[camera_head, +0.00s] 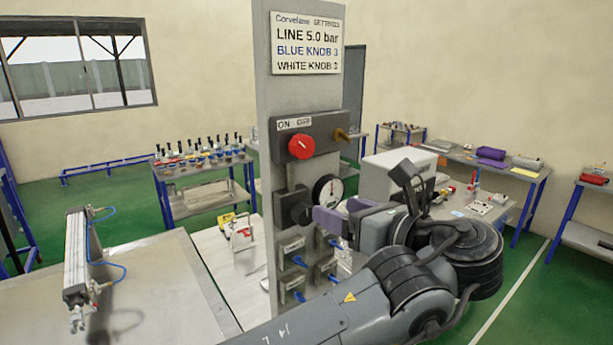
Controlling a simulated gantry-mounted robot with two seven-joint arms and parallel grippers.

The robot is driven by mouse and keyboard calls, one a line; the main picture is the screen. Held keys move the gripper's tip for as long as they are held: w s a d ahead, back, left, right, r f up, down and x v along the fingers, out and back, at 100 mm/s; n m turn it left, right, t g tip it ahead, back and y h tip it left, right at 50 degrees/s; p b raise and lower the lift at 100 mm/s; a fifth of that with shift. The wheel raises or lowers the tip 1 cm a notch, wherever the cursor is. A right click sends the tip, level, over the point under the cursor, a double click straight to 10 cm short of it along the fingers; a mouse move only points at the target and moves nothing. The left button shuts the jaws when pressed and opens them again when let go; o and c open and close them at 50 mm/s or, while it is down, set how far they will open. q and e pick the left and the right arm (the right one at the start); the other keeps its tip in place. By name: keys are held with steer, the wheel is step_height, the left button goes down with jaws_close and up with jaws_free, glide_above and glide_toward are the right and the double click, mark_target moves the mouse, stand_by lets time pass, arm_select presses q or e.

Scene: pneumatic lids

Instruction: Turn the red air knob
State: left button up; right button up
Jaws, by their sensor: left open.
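The red air knob (302,147) is a round red dial with a white mark, on a dark grey box (324,143) fixed to an upright grey panel (284,95). An ON/OFF label (294,124) is above the knob. My left gripper (336,212) is open, with purple finger pads, below and to the right of the knob, apart from it. It is beside a round white gauge (325,187) and overlaps its lower part in the picture. I see nothing held between its fingers. My right gripper is not in view.
A brass fitting (344,135) sticks out right of the box. Below are a dark regulator (292,208) and several valve blocks with blue levers (293,252). A sign (307,43) tops the panel. A cylinder (76,262) stands at left. Bare bench (165,285) lies between.

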arm_select(q)
steer(key=n+t, duration=0.1)
steer(key=t, duration=0.1)
glide_toward(305, 146)
steer(key=shift+y, duration=0.4)
steer(key=p+x, duration=0.2)
steer(key=x, duration=0.1)
steer(key=p+x, duration=0.2)
steer(key=x, duration=0.1)
steer(key=p+x, duration=0.2)
steer(key=x, duration=0.1)
steer(key=shift+w+f+p, duration=0.3)
steer(key=shift+w+p, duration=0.1)
steer(key=c, duration=1.1)
steer(key=shift+o, duration=0.2)
